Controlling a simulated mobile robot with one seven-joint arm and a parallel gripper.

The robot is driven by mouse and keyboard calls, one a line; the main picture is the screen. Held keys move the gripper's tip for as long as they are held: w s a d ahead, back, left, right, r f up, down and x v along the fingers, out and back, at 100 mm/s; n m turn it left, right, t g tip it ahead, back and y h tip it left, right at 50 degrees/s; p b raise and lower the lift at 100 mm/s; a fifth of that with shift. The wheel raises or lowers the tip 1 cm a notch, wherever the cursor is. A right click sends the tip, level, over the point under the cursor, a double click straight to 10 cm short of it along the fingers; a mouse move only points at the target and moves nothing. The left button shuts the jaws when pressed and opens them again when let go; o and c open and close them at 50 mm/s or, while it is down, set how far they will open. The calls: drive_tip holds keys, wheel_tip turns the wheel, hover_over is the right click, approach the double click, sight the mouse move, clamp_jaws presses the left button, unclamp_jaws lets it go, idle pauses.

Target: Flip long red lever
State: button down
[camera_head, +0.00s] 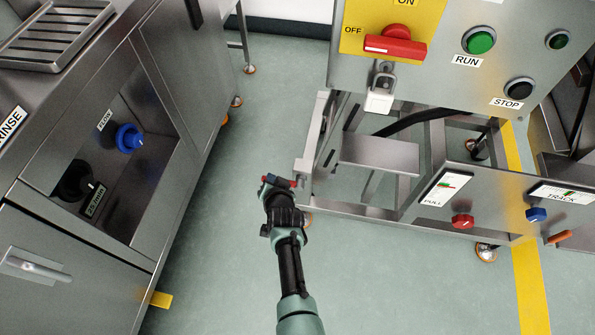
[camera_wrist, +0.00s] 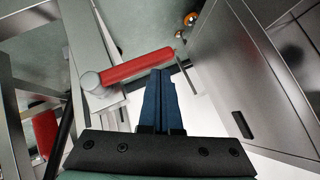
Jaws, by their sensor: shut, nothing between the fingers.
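The long red lever (camera_wrist: 138,67) is a red cylindrical grip with a grey metal end, lying slantwise just beyond my fingertips in the wrist view. In the head view its red grip (camera_head: 283,182) shows small beside the left leg of the control frame. My gripper (camera_head: 268,179) is at the lever, with its blue fingers together and empty. In the wrist view the fingers of my gripper (camera_wrist: 161,73) point at the lever near its right part. I cannot tell whether they touch it.
A steel control stand (camera_head: 345,160) with a red rotary switch (camera_head: 395,42), buttons and lower knobs is at right. A steel cabinet (camera_head: 95,130) with a blue knob (camera_head: 129,138) is at left. Green floor lies open between them. Another red part (camera_wrist: 44,132) shows at the wrist view's left.

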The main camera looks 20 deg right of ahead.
drive_tip(key=s+a+r+p, duration=0.4)
drive_tip(key=s+r+p, duration=0.1)
drive_tip(key=r+p, duration=0.4)
drive_tip(key=shift+s+r+p, duration=0.35)
drive_tip(key=shift+s+r, duration=0.05)
drive_tip(key=shift+r, duration=0.55)
